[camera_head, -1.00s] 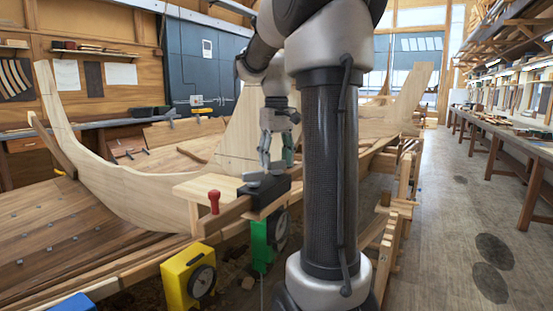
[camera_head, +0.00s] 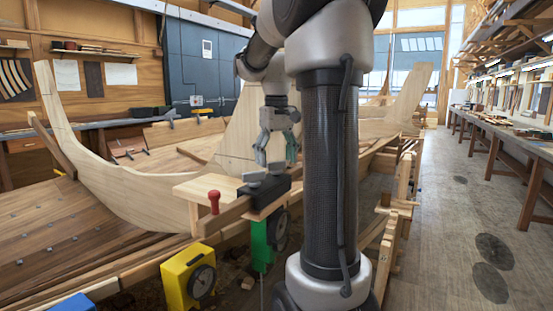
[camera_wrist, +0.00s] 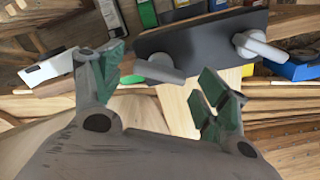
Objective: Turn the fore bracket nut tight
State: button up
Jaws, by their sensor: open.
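A dark bracket plate (camera_wrist: 205,42) carries two grey nuts with lever-like arms. In the wrist view, one nut (camera_wrist: 158,68) is near the gap between my fingers, and the other nut (camera_wrist: 255,45) is further right. I cannot tell from the frames which is the fore one. In the head view the bracket (camera_head: 278,188) sits at the end of a wooden beam. My gripper (camera_head: 277,157) is open and empty, just above the bracket. Its green-padded fingers (camera_wrist: 165,80) stand well apart in the wrist view. No contact with a nut is visible.
A yellow block with a dial (camera_head: 187,277) and a green one (camera_head: 262,245) are below. The planked hull (camera_head: 90,215) fills the left. The floor (camera_head: 465,220) at right is mostly clear.

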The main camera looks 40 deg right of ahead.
notch_tip(320, 180, up, 12)
jog(key=shift+f, duration=0.2)
dwell(0.6)
